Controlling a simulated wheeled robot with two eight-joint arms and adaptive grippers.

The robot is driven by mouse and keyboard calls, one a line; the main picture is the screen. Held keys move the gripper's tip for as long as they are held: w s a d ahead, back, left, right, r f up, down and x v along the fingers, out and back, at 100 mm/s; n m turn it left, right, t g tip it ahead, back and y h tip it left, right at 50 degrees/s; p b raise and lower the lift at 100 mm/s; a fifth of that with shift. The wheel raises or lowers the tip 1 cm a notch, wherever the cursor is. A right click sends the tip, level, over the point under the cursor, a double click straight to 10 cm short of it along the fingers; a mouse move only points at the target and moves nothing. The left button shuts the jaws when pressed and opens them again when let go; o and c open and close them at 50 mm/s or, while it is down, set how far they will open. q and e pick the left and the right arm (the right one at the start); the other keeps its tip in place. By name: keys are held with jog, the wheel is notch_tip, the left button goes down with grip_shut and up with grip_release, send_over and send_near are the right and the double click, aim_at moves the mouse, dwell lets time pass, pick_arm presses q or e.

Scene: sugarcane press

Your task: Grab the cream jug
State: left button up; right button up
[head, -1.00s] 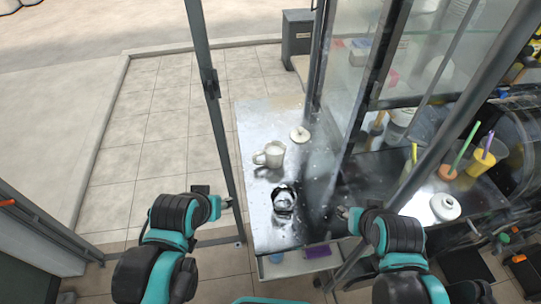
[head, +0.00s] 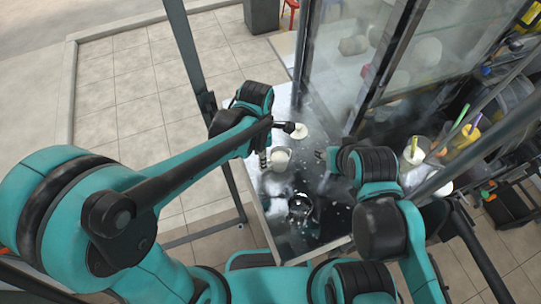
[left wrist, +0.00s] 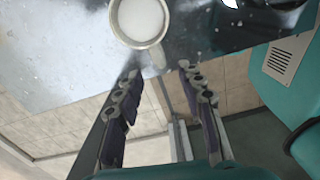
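The cream jug (head: 279,158) is a small cream-coloured cup with a handle, upright on the metal counter. In the left wrist view the jug (left wrist: 140,20) shows from above at the top edge, white inside, its handle pointing down between the fingers. In the head view my left gripper (head: 263,158) is at the jug's left side, partly hidden by my arm. My right gripper (head: 324,155) is to the right of the jug, small and partly hidden; its finger state is unclear.
The metal counter (head: 278,228) also holds a round white lid-like item (head: 299,131) behind the jug and a clear glass item (head: 300,206) in front. A metal post (head: 205,100) stands left of the counter. Glass panels (head: 345,60) rise at the right.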

aim_at(277, 167)
pick_arm(q)
notch_tip(277, 167, down, 7)
jog(key=shift+s+f+b, duration=0.1)
jog(key=shift+s+b, duration=0.05)
jog(key=shift+b, duration=0.75)
jog(key=shift+a, duration=0.1)
grip_shut()
